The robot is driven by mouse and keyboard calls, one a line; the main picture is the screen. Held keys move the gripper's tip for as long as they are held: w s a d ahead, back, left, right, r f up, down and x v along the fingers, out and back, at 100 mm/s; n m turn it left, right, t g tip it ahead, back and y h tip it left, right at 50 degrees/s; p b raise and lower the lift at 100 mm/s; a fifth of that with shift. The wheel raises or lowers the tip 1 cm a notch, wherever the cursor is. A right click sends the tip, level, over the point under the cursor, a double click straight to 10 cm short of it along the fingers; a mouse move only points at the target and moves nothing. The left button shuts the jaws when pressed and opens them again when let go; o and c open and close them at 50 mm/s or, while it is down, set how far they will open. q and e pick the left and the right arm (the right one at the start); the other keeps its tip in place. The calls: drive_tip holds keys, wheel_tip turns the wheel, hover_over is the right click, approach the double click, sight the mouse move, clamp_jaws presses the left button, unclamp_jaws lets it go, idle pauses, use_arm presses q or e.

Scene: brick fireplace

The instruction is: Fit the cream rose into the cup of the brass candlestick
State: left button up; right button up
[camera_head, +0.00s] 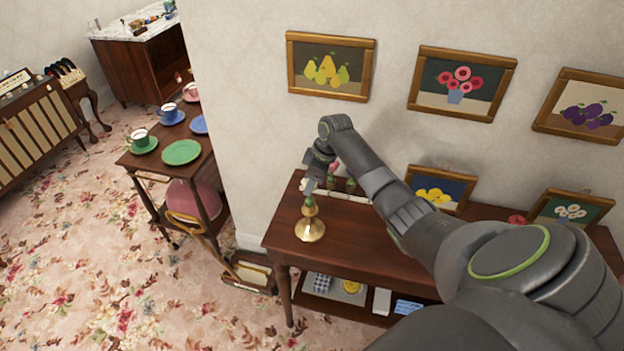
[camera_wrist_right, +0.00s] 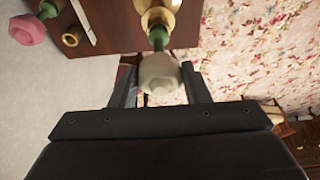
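The brass candlestick (camera_head: 310,227) stands upright near the left end of the dark wooden side table. My right gripper (camera_head: 314,184) is just above it, pointing down. In the right wrist view the pale cream rose (camera_wrist_right: 159,73) lies between the two fingers (camera_wrist_right: 160,80), which appear to press on its sides. Its green stem (camera_wrist_right: 158,38) lines up with the brass candlestick (camera_wrist_right: 168,14) beyond. I cannot tell whether the stem's end is inside the cup or just over it. The bloom is mostly hidden by the gripper in the head view. My left gripper is out of view.
A pink rose (camera_wrist_right: 27,30) and a small brass ring shape (camera_wrist_right: 72,38) are close by on the side table (camera_head: 275,240). Framed pictures lean against the wall behind my right arm. A tea table with a green plate (camera_head: 181,152) stands at left.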

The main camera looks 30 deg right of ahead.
drive_tip(key=o, duration=0.5)
drive_tip(key=shift+r, duration=0.1)
drive_tip(key=b+v, duration=0.4)
drive_tip(key=v, duration=1.3)
drive_tip(key=shift+d+r, duration=0.1)
